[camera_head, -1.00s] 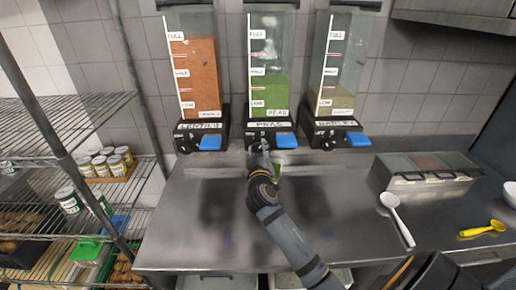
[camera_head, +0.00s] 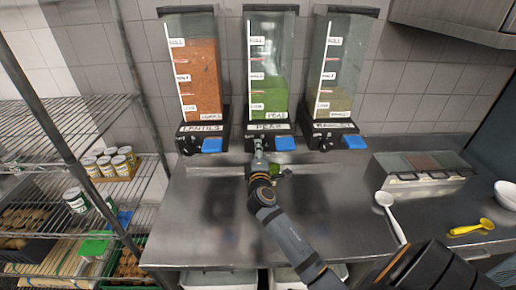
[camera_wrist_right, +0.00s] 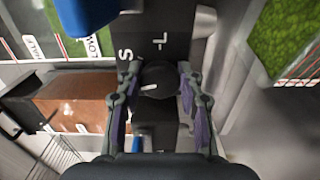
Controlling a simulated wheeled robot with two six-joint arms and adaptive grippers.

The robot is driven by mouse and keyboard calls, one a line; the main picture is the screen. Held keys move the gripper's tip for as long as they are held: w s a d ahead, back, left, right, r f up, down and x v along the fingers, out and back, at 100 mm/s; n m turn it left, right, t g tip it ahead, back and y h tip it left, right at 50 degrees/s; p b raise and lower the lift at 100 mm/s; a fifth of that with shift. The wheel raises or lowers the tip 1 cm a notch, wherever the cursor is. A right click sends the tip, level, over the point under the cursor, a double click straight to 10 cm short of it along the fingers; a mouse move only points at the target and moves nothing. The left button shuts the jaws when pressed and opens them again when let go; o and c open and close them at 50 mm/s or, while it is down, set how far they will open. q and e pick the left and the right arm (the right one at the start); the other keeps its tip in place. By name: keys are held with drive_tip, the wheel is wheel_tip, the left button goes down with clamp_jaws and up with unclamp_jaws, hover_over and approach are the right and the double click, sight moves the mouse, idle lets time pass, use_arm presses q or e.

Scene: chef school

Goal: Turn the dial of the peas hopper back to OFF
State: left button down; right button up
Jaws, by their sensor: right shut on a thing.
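The peas hopper (camera_head: 270,85) is the middle of three clear wall hoppers, about half full of green peas, with a black base labelled PEAS. Its dial sits at the left of the base front, mostly hidden behind my right gripper (camera_head: 258,150) in the head view. In the right wrist view, the round black dial (camera_wrist_right: 157,80) with a short white pointer mark lies between the fingers of my right gripper (camera_wrist_right: 156,95), which is shut on it. Part of the lettering beside it shows as "S" and "-L". My left gripper is out of view.
A blue paddle (camera_head: 285,143) is right of the dial. The lentils hopper (camera_head: 195,85) stands left and another hopper (camera_head: 335,80) right. A small green thing (camera_head: 275,169) is partly hidden behind my arm. A white spoon (camera_head: 390,214) lies on the steel counter.

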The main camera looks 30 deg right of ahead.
drive_tip(key=shift+r+n+p, duration=0.15)
drive_tip(key=shift+n+p, duration=0.55)
drive_tip(key=shift+n, duration=0.9)
drive_tip(key=o, duration=1.2)
drive_tip(key=v, duration=1.2)
